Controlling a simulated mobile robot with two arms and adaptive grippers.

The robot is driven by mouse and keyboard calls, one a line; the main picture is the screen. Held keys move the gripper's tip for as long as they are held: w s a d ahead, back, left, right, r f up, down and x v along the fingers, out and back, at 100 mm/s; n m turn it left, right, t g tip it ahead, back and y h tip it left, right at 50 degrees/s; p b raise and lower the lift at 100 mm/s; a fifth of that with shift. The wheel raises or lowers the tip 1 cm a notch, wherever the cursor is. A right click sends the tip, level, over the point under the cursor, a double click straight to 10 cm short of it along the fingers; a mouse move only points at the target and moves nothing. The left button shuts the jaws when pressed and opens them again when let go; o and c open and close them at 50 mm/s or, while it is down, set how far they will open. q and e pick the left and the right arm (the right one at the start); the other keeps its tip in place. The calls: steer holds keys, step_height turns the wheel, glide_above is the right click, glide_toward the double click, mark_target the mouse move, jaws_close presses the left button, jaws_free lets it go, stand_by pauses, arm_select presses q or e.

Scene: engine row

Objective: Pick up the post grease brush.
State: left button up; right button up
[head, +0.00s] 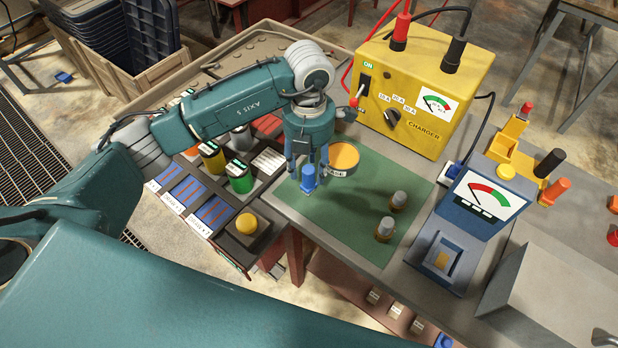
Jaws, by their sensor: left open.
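My left gripper (308,172) points down over the green mat (350,225), its fingers apart. A small upright blue piece (308,184) shows between and below the fingertips; it may be the post grease brush, but its shape is partly hidden by the gripper. I cannot tell whether the fingers touch it. A round tin with an orange-yellow top (343,155) and a label stands just right of the gripper. My right gripper is not in view.
Two small capped cylinders (398,199) (384,230) stand on the mat's right side. A yellow charger (424,85) stands behind and a blue gauge tester (481,205) to the right. Green and yellow cans (239,177) (212,156) stand left. The mat's front middle is clear.

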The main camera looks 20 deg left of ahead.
arm_select(q)
step_height(320, 180, down, 3)
steer(key=shift+s+r+p, duration=0.1)
steer(key=shift+r+p, duration=0.05)
steer(key=shift+p, duration=0.2)
steer(key=shift+c, duration=0.8)
jaws_close()
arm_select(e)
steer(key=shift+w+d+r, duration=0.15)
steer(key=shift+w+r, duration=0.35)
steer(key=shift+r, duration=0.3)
arm_select(q)
steer(key=shift+r, duration=0.35)
steer(key=r+b, duration=0.1)
steer(key=r, duration=0.3)
steer(key=r+b, duration=0.2)
steer(key=r, duration=0.3)
steer(key=shift+w+r, duration=0.2)
steer(key=shift+r, duration=0.05)
step_height(320, 180, up, 10)
steer(key=shift+s+f+b, duration=0.15)
steer(key=shift+b, duration=0.3)
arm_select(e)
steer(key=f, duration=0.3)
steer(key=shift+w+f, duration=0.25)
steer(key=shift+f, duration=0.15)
